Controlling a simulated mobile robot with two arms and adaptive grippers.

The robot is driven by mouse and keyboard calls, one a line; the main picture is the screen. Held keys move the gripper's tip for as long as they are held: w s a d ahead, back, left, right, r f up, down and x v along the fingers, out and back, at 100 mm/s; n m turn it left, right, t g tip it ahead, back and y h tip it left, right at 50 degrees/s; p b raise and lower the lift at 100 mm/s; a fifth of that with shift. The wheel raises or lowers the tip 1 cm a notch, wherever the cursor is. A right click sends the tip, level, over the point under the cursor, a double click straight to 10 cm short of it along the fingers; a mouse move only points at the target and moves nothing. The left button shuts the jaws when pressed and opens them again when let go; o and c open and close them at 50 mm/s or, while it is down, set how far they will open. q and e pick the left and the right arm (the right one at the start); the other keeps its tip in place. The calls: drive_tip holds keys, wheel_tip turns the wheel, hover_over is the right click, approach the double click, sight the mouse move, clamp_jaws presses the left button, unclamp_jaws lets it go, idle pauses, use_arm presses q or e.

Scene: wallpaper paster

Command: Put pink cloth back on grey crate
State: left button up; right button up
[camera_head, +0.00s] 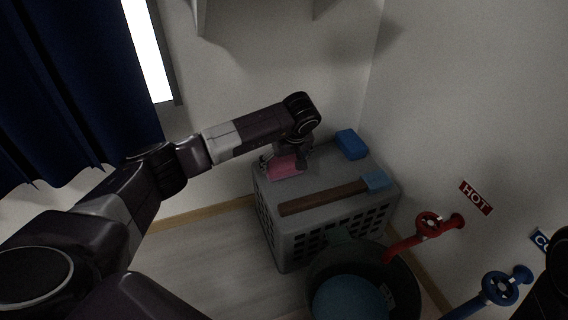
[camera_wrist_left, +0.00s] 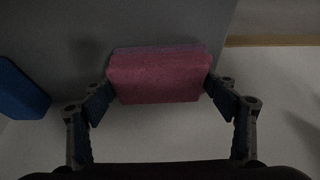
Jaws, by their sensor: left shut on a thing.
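The pink cloth (camera_head: 285,167) is a thick, block-shaped piece at the back left of the grey crate's top in the head view. My left gripper (camera_head: 287,158) is shut on it, and the arm above hides part of it. In the left wrist view the pink cloth (camera_wrist_left: 160,77) sits between the two fingertips, one at each end. The grey crate (camera_head: 270,205) has slotted sides and stands in the room's corner. The cloth is at the crate's top surface; I cannot tell whether it touches it. My right gripper is not in view.
A blue block (camera_head: 351,144) lies at the crate's back right. A wooden-handled brush (camera_head: 325,196) lies across its front. A dark bucket (camera_head: 400,285) stands before the crate, near the red tap (camera_head: 430,225) and blue tap (camera_head: 500,287). A shelf (camera_head: 255,12) hangs above.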

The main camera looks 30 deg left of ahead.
use_arm(q)
drive_tip(key=shift+f, duration=0.2)
drive_tip(key=o, duration=1.1)
drive_tip(key=shift+o, duration=0.2)
drive_tip(key=shift+f, duration=0.1)
